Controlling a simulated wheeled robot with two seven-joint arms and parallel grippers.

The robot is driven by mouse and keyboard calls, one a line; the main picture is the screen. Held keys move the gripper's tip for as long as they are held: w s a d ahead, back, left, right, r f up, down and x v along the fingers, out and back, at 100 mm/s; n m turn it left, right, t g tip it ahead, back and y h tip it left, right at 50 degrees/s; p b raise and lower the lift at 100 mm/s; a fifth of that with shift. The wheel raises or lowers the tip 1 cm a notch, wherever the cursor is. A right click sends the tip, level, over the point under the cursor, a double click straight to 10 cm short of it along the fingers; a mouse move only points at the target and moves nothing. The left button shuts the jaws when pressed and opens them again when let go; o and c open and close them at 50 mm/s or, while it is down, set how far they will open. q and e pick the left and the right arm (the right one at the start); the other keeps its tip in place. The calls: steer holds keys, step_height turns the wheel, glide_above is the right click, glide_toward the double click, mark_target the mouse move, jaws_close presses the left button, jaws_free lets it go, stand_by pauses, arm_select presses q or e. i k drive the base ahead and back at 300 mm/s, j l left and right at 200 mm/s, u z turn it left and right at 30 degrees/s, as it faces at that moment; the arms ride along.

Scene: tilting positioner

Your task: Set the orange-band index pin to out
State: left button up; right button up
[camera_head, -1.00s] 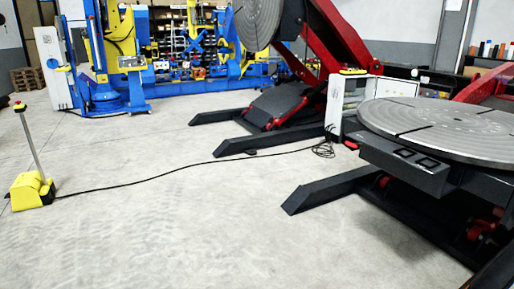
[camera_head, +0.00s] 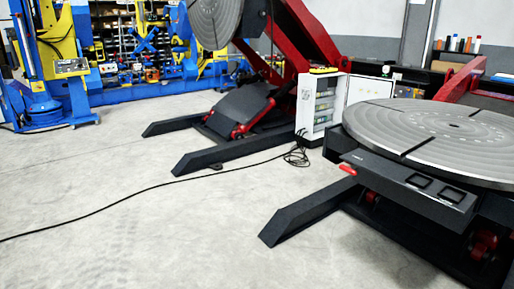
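I see no orange-band index pin that I can make out. A tilting positioner with a round grey grooved table (camera_head: 440,135) stands at the right, its table lying about level. A dark box (camera_head: 408,185) with two small dark panels is on its front edge. A small red part (camera_head: 347,169) sticks out at that box's left end; I cannot tell what it is. A second positioner behind has a tilted round plate (camera_head: 214,20) on a red arm (camera_head: 300,35). Neither of my grippers is in view.
A white control cabinet (camera_head: 320,104) stands between the positioners. A black cable (camera_head: 120,200) runs over the floor from it to the left. Dark base legs (camera_head: 305,210) reach out low over the floor. Blue and yellow machinery (camera_head: 40,60) stands at the back left.

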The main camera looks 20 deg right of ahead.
mark_target(350, 169)
steer(key=i+z, duration=0.1)
steer(key=i, duration=0.4)
steer(key=i+j+z, duration=0.1)
steer(key=i, duration=0.4)
steer(key=i+j+z, duration=0.15)
steer(key=i, duration=0.35)
steer(key=i+j+z, duration=0.3)
steer(key=i+z, duration=0.15)
steer(key=i, duration=0.15)
steer(key=i+j+z, duration=0.45)
steer(key=i+j, duration=0.05)
steer(key=i, duration=0.05)
